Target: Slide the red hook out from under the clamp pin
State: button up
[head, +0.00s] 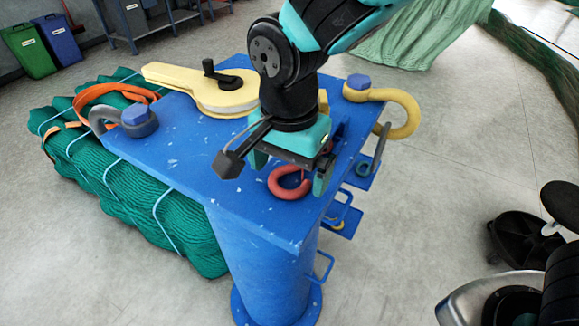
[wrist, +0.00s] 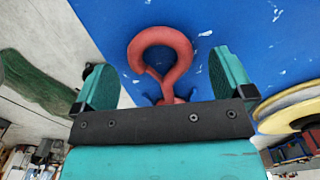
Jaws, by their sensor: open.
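The red hook (head: 290,194) lies on the blue tabletop (head: 190,150), near its front right. In the wrist view its round eye (wrist: 183,51) shows between my fingers, and its shank runs toward the gripper body. My gripper (head: 290,174) points down over the hook, with one finger on each side. The fingers are wide apart and not touching the hook in the wrist view. The clamp pin cannot be made out. The far part of the hook is hidden behind my gripper; small blue pieces (wrist: 191,95) show beside the shank.
A grey shackle (head: 99,117) is at the left, a yellow shackle (head: 409,112) at the right. Blue brackets (head: 345,215) stick out from the right edge. Green netting (head: 120,195) lies bundled at the left.

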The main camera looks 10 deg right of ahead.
jog(key=shift+f, duration=0.75)
jog(key=shift+c, duration=0.4)
